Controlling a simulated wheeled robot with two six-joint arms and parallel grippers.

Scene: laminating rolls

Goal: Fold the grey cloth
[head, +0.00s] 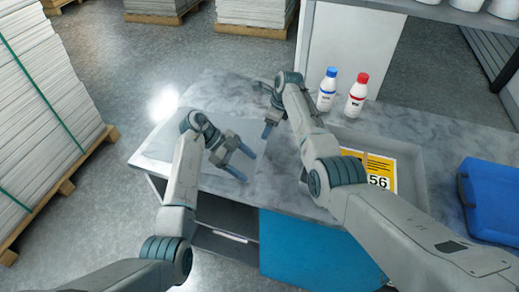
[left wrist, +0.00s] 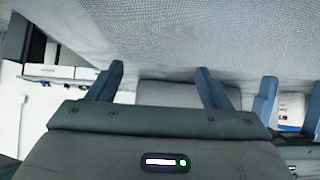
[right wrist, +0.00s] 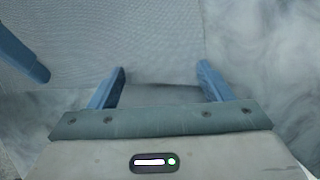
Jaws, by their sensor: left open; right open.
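The grey cloth (head: 162,143) lies flat on the left part of the marbled table, close in colour to the top. Its woven surface fills much of the left wrist view (left wrist: 215,30) and the left of the right wrist view (right wrist: 150,35), where a straight edge meets the marble. My left gripper (head: 243,165) is open and empty over the cloth's right front part. My right gripper (head: 265,108) is open and empty near the cloth's right edge, farther back. Its fingers show apart in the right wrist view (right wrist: 162,68). My arms hide parts of the cloth.
A blue-capped bottle (head: 326,95) and a red-capped bottle (head: 357,97) stand at the table's back. A grey tray (head: 412,165) holds a yellow sheet (head: 378,165), partly behind my right arm. A blue case (head: 492,195) lies at the right. Stacked sheets (head: 45,110) stand on the left floor.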

